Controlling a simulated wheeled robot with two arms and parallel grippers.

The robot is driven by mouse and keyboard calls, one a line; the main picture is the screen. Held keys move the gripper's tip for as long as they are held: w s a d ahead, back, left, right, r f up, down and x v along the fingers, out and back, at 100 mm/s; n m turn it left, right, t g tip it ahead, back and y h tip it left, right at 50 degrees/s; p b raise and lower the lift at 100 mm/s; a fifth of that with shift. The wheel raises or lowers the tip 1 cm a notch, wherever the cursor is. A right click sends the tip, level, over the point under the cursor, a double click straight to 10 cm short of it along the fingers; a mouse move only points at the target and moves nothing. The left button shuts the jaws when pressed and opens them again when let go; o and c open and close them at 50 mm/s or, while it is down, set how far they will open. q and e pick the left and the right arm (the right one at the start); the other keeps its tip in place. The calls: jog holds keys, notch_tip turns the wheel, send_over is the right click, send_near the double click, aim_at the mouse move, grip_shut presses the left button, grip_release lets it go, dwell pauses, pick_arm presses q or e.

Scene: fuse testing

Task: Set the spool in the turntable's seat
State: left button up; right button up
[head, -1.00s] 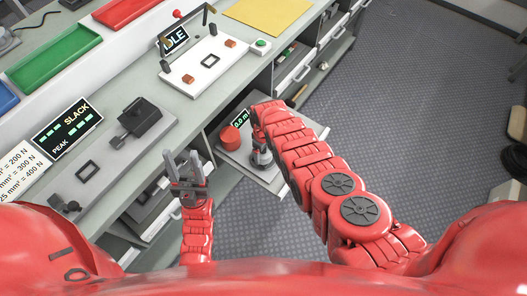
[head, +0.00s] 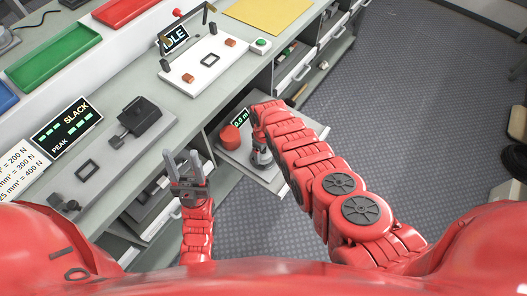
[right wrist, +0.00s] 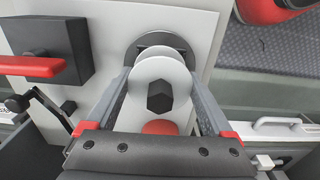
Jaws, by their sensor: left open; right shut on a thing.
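The spool (right wrist: 146,68) has pale round flanges and a dark hexagonal centre, and shows in the right wrist view. My right gripper (right wrist: 158,80) is shut on it, with one grey finger on each side. The turntable (right wrist: 176,42) is a dark disc with a slot-like part, just beyond the spool. The spool overlaps it in the picture, and I cannot tell whether they touch. In the head view my right gripper (head: 261,152) is over the pull-out shelf, with the spool mostly hidden. My left gripper (head: 187,170) is open and empty, beside the bench's front edge.
In the right wrist view a dark block with a red lever (right wrist: 30,66) stands at the left. Open floor (head: 400,110) lies to the right.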

jog(key=o, duration=1.2)
jog(key=shift+c, duration=0.2)
notch_tip(320, 180, up, 6)
jog(key=p, duration=0.5)
jog(key=shift+r+p, duration=0.3)
jog(key=shift+r, duration=0.05)
notch_tip(320, 180, up, 11)
jog(key=b, duration=0.1)
jog(key=shift+f+b, duration=0.2)
jog(key=shift+b, duration=0.2)
